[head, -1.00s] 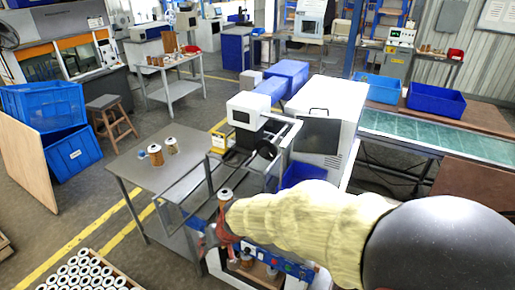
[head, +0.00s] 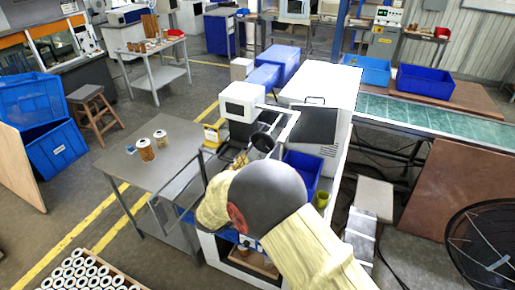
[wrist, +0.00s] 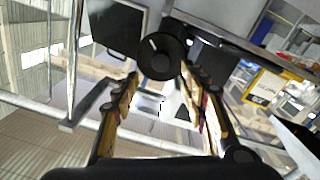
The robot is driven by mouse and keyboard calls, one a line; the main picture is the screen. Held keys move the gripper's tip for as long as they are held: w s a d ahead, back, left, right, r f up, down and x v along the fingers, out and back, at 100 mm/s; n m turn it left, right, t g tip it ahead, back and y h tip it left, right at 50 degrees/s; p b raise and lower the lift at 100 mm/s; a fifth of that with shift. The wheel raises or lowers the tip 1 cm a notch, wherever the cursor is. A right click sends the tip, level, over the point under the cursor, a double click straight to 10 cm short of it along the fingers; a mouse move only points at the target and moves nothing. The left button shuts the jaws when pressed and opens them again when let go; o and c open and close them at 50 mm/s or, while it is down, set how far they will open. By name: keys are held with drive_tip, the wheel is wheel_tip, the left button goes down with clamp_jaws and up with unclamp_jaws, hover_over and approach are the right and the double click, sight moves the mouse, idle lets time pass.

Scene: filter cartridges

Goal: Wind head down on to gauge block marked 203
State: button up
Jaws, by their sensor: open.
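A black handwheel (head: 263,142) sits on the front of the white-headed machine (head: 243,101). In the wrist view the handwheel (wrist: 158,58) is a dark round disc with a central hub, just beyond and between my fingertips. My gripper (wrist: 160,78) is open, one finger on each side, with nothing held; I cannot tell whether it touches the wheel. In the head view my forearm hides most of the gripper and the machine's lower part. A yellow-framed block or card (head: 212,135) stands left of the machine; it also shows in the wrist view (wrist: 265,87). I cannot read a 203 mark anywhere.
Metal rails surround the machine. A blue bin (head: 303,172) and a white cabinet (head: 330,95) are close on the right. A crate of cartridges (head: 80,272) is at lower left.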

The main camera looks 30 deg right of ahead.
sight(259, 147)
drive_tip(key=shift+x, duration=3.9)
drive_tip(key=c, duration=0.3)
drive_tip(key=c, duration=0.8)
clamp_jaws()
